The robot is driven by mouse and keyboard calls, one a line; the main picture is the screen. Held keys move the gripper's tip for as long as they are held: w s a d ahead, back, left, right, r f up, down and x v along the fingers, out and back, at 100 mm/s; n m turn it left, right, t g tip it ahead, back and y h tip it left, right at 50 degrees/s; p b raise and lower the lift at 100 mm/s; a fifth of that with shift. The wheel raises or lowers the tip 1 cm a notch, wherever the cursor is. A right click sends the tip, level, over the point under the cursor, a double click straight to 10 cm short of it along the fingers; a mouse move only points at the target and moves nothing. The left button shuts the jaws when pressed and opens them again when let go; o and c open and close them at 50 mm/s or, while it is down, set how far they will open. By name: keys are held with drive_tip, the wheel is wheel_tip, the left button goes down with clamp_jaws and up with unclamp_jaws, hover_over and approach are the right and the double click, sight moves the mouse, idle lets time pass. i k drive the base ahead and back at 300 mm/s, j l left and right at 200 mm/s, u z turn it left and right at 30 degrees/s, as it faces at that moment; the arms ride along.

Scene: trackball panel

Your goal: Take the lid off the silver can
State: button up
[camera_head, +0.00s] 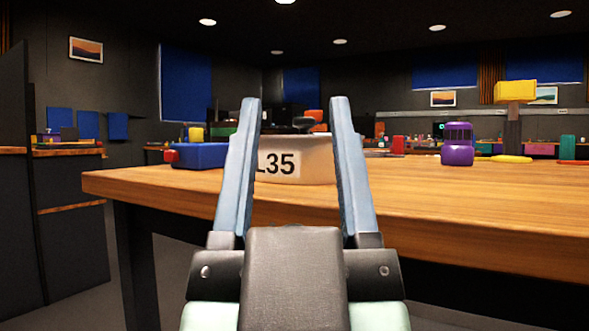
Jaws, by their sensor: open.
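A pale, rounded can (318,160) with a white label reading "L35" stands on the wooden table near its front edge. It looks more off-white than silver in this light. A lid with a dark knob (303,123) appears to sit on top. My gripper (295,104) is open and empty in front of the can, pointing away from me. Its two fingers frame the can in the picture, with the left finger covering the can's left side. I cannot tell how far the fingertips are from the can.
The wooden table (430,205) has free room right of the can. A blue box (203,155) with a red knob is at left. A purple object (457,146) and a yellow-headed block on a brown post (515,92) stand at right. A dark partition (20,190) is far left.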

sight(304, 124)
drive_tip(key=k+j+z, duration=0.25)
drive_tip(key=j, duration=0.25)
drive_tip(key=k+j+z, duration=0.25)
drive_tip(key=k+j, duration=0.1)
drive_tip(key=j, duration=0.05)
